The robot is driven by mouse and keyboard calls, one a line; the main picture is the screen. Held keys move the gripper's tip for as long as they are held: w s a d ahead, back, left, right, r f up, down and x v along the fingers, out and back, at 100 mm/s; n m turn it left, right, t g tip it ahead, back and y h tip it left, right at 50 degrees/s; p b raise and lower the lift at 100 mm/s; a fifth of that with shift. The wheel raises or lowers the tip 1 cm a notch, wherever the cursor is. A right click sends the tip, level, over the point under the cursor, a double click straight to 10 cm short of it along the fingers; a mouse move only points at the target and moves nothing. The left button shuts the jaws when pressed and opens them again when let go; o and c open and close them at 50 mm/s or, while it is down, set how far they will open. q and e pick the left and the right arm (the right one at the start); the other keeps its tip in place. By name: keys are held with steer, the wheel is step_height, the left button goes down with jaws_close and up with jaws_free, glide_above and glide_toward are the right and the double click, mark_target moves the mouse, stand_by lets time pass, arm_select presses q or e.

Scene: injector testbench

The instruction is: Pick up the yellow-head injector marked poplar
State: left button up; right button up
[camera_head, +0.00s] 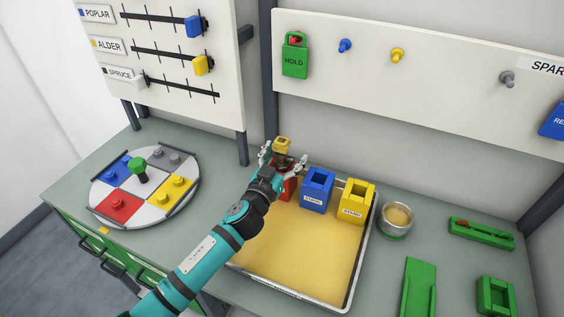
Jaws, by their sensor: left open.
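A small part with a yellow head (282,144), which looks like the yellow-head injector, stands upright at the back left of the sand-coloured tray. Any poplar marking on it is too small to read. My left gripper (283,160) is open at this part, with one finger on each side of it in the picture. I cannot tell whether the fingers touch it. A red block (290,188) sits just below and behind the gripper, partly hidden by it. My right gripper is not in view.
The tray (349,290) also holds a blue block (317,187) and a yellow block (356,202). A round cup (396,218) and green holders (419,288) stand to the right. A coloured turntable (143,186) is at left. The slider board (165,72) and peg board (430,75) rise behind.

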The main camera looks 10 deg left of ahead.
arm_select(q)
steer(key=c, duration=1.6)
steer(key=shift+r, duration=0.1)
jaws_close()
step_height(320, 180, up, 18)
steer(key=shift+p, duration=0.4)
